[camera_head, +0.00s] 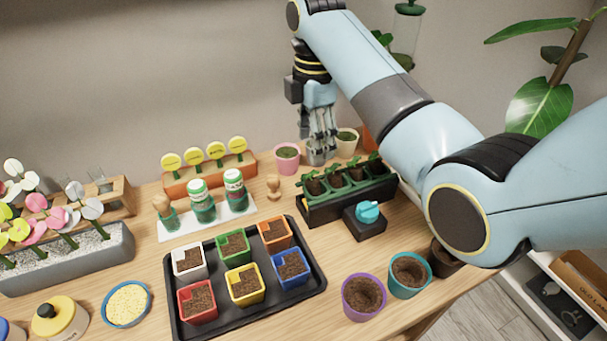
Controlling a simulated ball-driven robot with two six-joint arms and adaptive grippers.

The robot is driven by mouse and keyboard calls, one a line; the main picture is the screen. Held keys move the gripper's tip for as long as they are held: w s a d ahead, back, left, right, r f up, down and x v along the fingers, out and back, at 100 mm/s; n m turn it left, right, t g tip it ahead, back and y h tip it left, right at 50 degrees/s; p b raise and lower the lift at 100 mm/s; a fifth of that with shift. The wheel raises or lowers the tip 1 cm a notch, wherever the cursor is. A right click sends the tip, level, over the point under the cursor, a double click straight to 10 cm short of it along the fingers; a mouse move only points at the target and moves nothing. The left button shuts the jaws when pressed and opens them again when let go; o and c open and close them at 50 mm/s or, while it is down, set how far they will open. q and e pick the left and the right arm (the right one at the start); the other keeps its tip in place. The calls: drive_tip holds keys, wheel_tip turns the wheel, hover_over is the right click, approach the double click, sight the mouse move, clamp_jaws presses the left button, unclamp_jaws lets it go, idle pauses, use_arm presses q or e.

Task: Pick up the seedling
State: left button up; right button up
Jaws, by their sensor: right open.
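Several seedlings with small green leaves stand in dark soil plugs in a black and green tray (330,212) right of the table's middle. The front left seedling (314,184) shows clearly, and others (353,174) stand to its right. My right gripper (321,158) hangs with its fingers pointing down at the back edge of the tray. It is open and nothing shows between its fingers. From this angle I cannot tell how high its tips are above the seedlings. My right arm passes close to the tray's right end. My left gripper is out of view.
A black block with a teal knob (368,212) stands before the tray. A pink pot (287,158) and a cream pot (347,142) flank my gripper. A black tray (174,303) holds several coloured soil pots. Purple (348,302) and teal (396,289) pots stand front right.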

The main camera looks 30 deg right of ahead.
sight(314, 181)
drive_tip(key=shift+s+f, duration=0.4)
drive_tip(key=shift+f, duration=0.25)
drive_tip(key=shift+s+f, duration=0.35)
drive_tip(key=shift+f, duration=0.25)
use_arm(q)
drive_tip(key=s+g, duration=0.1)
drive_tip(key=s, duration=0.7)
use_arm(e)
drive_tip(key=shift+w+f, duration=0.2)
drive_tip(key=shift+f, duration=0.3)
drive_tip(key=shift+w+f, duration=0.15)
drive_tip(key=shift+f, duration=0.35)
wheel_tip(314, 181, down, 4)
drive_tip(key=shift+d+f+p, duration=0.1)
drive_tip(key=shift+f+p, duration=0.1)
drive_tip(key=shift+p, duration=0.3)
drive_tip(key=shift+f, duration=0.4)
drive_tip(key=shift+w+f, duration=0.1)
drive_tip(key=shift+c, duration=1.3)
drive_tip(key=c, duration=0.5)
drive_tip(key=shift+c, duration=0.5)
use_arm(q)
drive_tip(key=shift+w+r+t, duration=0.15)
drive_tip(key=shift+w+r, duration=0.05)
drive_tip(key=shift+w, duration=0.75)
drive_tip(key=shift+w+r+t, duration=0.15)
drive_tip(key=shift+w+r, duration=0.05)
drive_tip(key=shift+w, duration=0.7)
